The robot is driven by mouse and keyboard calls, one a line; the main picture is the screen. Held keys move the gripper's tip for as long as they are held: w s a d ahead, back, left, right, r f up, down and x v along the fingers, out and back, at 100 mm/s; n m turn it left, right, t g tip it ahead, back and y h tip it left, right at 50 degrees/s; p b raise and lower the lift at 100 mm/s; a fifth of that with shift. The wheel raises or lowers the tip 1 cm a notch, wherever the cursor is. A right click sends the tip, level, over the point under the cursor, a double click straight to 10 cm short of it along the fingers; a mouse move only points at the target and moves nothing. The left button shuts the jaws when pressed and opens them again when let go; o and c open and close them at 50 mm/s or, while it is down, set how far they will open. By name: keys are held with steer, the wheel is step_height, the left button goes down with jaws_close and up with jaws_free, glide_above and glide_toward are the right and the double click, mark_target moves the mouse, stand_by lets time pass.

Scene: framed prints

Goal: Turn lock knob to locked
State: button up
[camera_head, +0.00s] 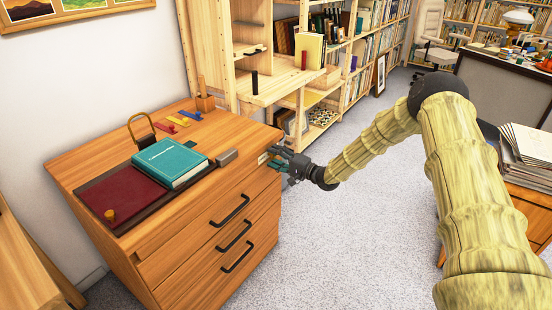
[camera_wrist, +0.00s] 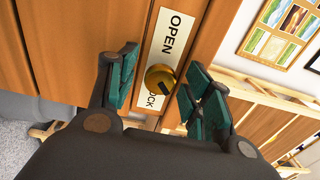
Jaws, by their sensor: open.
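The lock knob (camera_wrist: 160,80) is a round brass knob with a dark mark, in the wrist view. It sits on a pale plate (camera_wrist: 172,36) marked "OPEN" at one end and "LOCK" at the other, partly covered by the knob. The dark mark slants toward the lower right of the picture. My gripper (camera_wrist: 160,92) is open, with a green-padded finger on either side of the knob and gaps showing beside it. In the head view my gripper (camera_head: 285,162) is at the right side of the wooden drawer cabinet (camera_head: 205,222); the knob is hidden there.
On the cabinet top are a teal book (camera_head: 170,160), a dark red board (camera_head: 122,192), a padlock (camera_head: 142,128) and small coloured pieces (camera_head: 178,121). Bookshelves (camera_head: 340,60) stand behind. Carpet (camera_head: 335,235) is clear to the right of the cabinet.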

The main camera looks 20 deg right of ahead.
steer(key=shift+s+d, duration=0.1)
steer(key=v, duration=1.2)
